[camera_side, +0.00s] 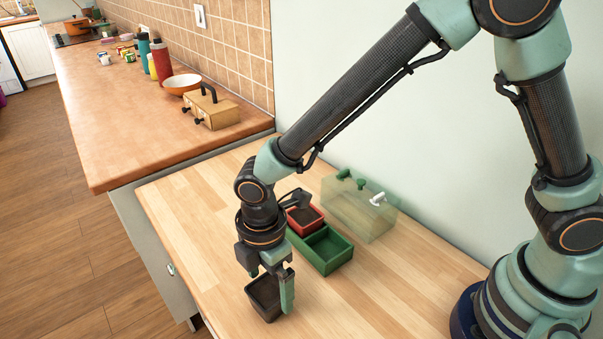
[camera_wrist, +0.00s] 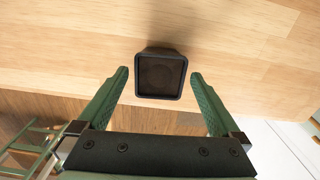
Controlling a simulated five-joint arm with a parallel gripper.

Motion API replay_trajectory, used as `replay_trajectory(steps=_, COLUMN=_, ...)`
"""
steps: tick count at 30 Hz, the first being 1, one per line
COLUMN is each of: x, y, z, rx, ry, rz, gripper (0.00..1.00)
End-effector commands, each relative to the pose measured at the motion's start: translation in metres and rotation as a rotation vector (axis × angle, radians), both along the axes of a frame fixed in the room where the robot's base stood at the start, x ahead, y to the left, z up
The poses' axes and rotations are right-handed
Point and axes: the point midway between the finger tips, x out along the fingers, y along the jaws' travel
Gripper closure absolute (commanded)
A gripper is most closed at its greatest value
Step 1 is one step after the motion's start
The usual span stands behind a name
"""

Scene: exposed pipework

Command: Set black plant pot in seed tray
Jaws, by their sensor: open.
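The black plant pot (camera_side: 261,300) stands on the wooden worktop near its front edge. In the wrist view the pot (camera_wrist: 160,75) shows its square, open top, centred between the fingertips. My gripper (camera_side: 271,290) is open and pointing down over the pot, one finger at each side. In the wrist view my gripper (camera_wrist: 159,76) has a gap between each finger and the pot. The green seed tray (camera_side: 333,264) lies behind and right of the pot. Its nearer compartment is empty; a red pot (camera_side: 304,218) with dark contents sits in the far one, partly hidden by my wrist.
A clear box (camera_side: 362,212) with green and white things on its top stands behind the tray near the wall. A wooden case (camera_side: 211,110), orange bowl (camera_side: 182,84) and bottles (camera_side: 160,59) stand on the other counter. The worktop right of the tray is clear.

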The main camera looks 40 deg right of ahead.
Motion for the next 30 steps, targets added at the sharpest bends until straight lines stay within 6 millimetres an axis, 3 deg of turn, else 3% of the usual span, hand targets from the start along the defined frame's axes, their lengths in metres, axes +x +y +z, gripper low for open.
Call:
replay_trajectory(steps=8, x=0.0, y=0.0, z=-0.005, rx=0.001, ry=-0.001, rz=0.0, gripper=0.0)
replay_trajectory(steps=9, x=0.0, y=0.0, z=-0.005, rx=0.001, ry=-0.001, rz=0.0, gripper=0.04)
replay_trajectory(steps=15, x=0.0, y=0.0, z=-0.005, rx=0.001, ry=-0.001, rz=0.0, gripper=0.8)
replay_trajectory(steps=16, x=0.0, y=0.0, z=-0.005, rx=0.001, ry=-0.001, rz=0.0, gripper=0.88)
replay_trajectory(steps=25, x=0.0, y=0.0, z=-0.002, rx=0.001, ry=-0.002, rz=0.0, gripper=0.88)
replay_trajectory(steps=30, x=0.001, y=0.001, z=0.012, rx=0.003, ry=-0.004, rz=0.0, gripper=0.88)
